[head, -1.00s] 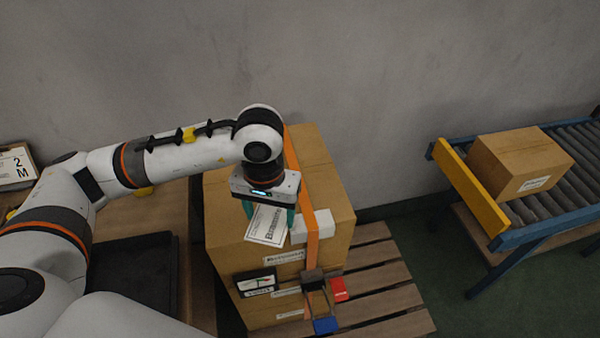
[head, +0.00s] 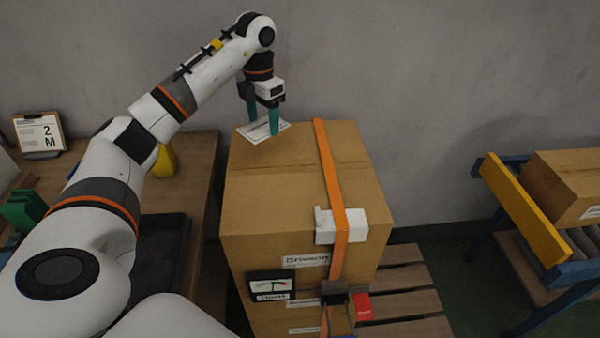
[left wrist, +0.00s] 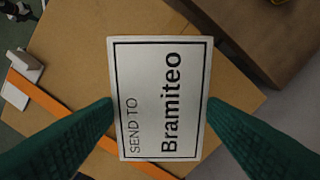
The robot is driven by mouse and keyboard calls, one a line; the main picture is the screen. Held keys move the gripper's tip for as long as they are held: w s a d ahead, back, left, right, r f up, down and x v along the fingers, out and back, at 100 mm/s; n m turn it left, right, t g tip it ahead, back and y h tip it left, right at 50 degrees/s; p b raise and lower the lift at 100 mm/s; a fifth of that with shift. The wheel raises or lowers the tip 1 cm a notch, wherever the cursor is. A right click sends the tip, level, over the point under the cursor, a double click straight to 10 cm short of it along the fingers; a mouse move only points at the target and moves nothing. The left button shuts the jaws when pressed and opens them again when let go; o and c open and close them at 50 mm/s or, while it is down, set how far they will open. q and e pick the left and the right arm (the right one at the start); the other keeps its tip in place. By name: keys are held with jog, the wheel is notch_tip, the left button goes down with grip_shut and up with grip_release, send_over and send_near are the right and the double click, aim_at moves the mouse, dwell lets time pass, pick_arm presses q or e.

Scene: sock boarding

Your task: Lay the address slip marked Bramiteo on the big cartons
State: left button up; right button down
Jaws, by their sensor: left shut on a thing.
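The address slip (head: 258,133) is white with a dark border. In the left wrist view the slip (left wrist: 150,60) reads "SEND TO Bramiteo". My left gripper (head: 261,122) is shut on it, with one teal finger at each side edge in the left wrist view (left wrist: 160,105). The slip is at the far left corner of the big cartons' top (head: 270,190). Whether it touches the cardboard or hovers just above, I cannot tell. The big cartons stand stacked on a pallet, with printed labels on their front. My right gripper is not in view.
An orange strap (head: 329,160) crosses the carton top over a white edge guard (head: 352,226). A smaller carton (head: 570,180) lies on the roller conveyor at right.

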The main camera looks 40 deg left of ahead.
aim_at(264, 160)
pick_arm(q)
jog(key=shift+a+f+n, duration=0.1)
jog(key=shift+a+n, duration=0.3)
jog(key=shift+n, duration=0.1)
jog(key=shift+a+f, duration=0.1)
jog(key=shift+f, duration=0.25)
notch_tip(264, 160, down, 9)
jog(key=shift+r+p, duration=0.1)
jog(key=shift+p, duration=0.3)
jog(key=shift+f, duration=0.2)
jog(key=shift+f, duration=0.1)
jog(key=shift+f, duration=0.1)
jog(key=o, duration=0.9)
jog(key=shift+o, duration=0.2)
